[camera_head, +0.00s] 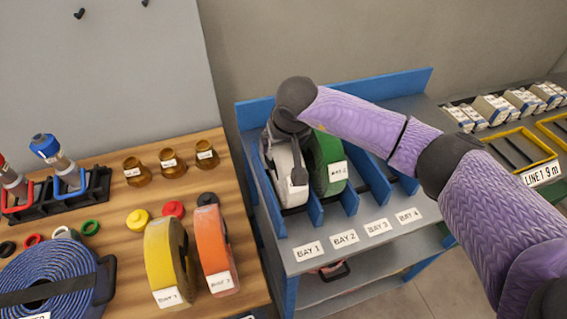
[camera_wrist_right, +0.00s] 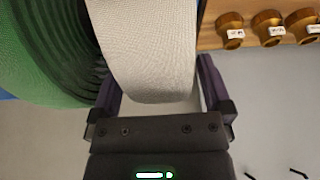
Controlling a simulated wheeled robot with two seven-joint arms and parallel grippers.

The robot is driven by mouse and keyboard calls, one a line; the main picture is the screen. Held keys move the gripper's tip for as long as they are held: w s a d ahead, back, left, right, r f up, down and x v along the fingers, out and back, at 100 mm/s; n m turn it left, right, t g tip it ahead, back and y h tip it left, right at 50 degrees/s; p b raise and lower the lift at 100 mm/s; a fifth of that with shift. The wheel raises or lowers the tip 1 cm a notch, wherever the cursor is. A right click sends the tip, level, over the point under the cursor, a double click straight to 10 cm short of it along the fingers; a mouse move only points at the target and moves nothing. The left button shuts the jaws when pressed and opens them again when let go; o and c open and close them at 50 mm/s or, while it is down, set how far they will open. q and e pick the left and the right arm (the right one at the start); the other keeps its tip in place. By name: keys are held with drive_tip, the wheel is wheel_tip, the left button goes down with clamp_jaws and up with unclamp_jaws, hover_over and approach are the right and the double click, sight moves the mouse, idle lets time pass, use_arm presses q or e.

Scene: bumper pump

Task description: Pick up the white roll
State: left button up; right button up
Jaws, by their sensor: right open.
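The white roll (camera_head: 288,190) stands upright on edge in the BAY 1 slot of the blue-and-grey rack. My right gripper (camera_head: 283,164) reaches down over its top with one finger on each side. In the right wrist view the white roll (camera_wrist_right: 150,45) lies between the two open fingers of the right gripper (camera_wrist_right: 158,85). The right finger is close to the roll's side; whether either finger touches it I cannot tell. The gripper hides part of the roll's top in the head view. My left gripper is not in view.
A green roll (camera_head: 328,162) stands close beside the white roll in BAY 2; BAY 3 and BAY 4 look empty. Blue dividers (camera_head: 314,208) separate the bays. A wooden table (camera_head: 120,165) at left holds yellow (camera_head: 166,255) and orange (camera_head: 212,245) rolls and a blue coil (camera_head: 50,280).

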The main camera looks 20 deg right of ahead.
drive_tip(key=shift+w+f, duration=0.15)
drive_tip(key=shift+f, duration=0.3)
clamp_jaws()
drive_tip(key=shift+r, duration=0.1)
